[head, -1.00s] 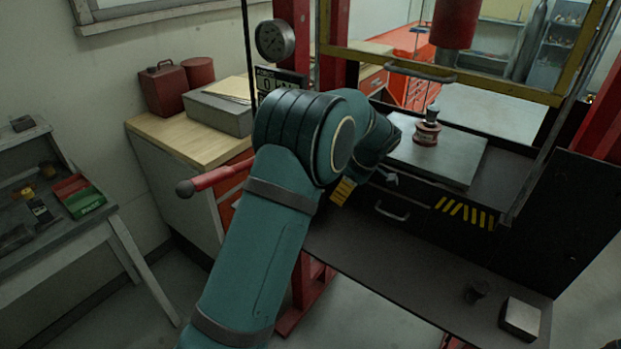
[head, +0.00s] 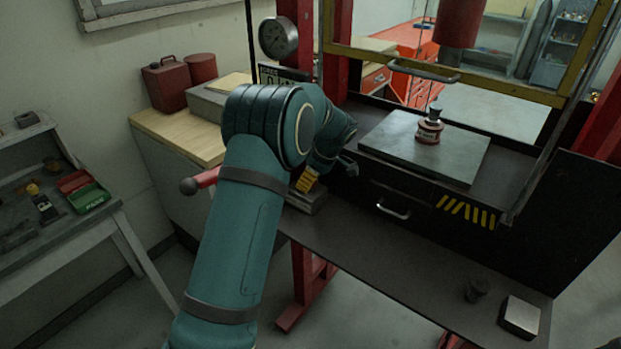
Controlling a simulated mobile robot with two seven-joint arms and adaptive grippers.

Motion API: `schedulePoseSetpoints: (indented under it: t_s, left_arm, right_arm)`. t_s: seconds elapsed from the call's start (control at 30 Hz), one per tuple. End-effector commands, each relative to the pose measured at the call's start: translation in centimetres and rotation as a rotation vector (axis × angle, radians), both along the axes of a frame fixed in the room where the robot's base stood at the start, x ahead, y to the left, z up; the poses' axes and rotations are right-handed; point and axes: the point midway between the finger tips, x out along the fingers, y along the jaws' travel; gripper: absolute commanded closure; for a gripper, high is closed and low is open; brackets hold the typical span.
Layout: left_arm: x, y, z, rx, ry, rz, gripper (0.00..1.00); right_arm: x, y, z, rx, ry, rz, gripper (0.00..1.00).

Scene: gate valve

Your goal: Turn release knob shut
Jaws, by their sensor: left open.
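My left arm crosses the middle of the view. Its gripper (head: 347,165) is open at the left side of the press's work space, beside the black drawer front; the arm partly covers it. I cannot make out the release knob; the left arm covers part of the press's left side. A red lever with a dark ball end (head: 202,181) sticks out to the left behind the arm. The gauge (head: 278,37) is on the press's left red post. My right gripper is not in view.
A small red and white object with a dark top (head: 430,126) stands on the grey plate (head: 466,163) under the red ram (head: 459,22). A drawer handle (head: 393,210) is below. The dark shelf (head: 400,251) holds a small metal block (head: 520,318). A wooden-topped cabinet (head: 176,131) stands left.

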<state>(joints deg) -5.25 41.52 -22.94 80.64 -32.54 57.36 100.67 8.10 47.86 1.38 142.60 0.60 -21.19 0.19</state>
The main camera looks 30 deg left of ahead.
Motion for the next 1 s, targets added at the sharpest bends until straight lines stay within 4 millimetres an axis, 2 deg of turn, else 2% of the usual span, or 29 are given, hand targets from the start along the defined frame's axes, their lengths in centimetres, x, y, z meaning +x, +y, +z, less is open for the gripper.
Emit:
schedulePoseSetpoints:
  t_s: [0.03,0.1,0.2,0.67,1.0]
  left_arm:
    - [0.0,0.0,0.0,0.0,0.0,0.0,0.39]
    - [0.0,0.0,0.0,0.0,0.0,0.0,0.63]
    - [0.0,0.0,0.0,0.0,0.0,0.0,0.93]
    - [0.0,0.0,-0.1,0.0,0.0,-0.042,0.94]
    - [-0.1,0.0,-0.3,0.0,-0.001,-0.27,0.94]
  right_arm:
    - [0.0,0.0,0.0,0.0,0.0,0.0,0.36]
    - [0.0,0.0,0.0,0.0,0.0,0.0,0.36]
    - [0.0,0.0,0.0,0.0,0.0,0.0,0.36]
    - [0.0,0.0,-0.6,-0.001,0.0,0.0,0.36]
    - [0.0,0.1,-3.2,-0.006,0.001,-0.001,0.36]
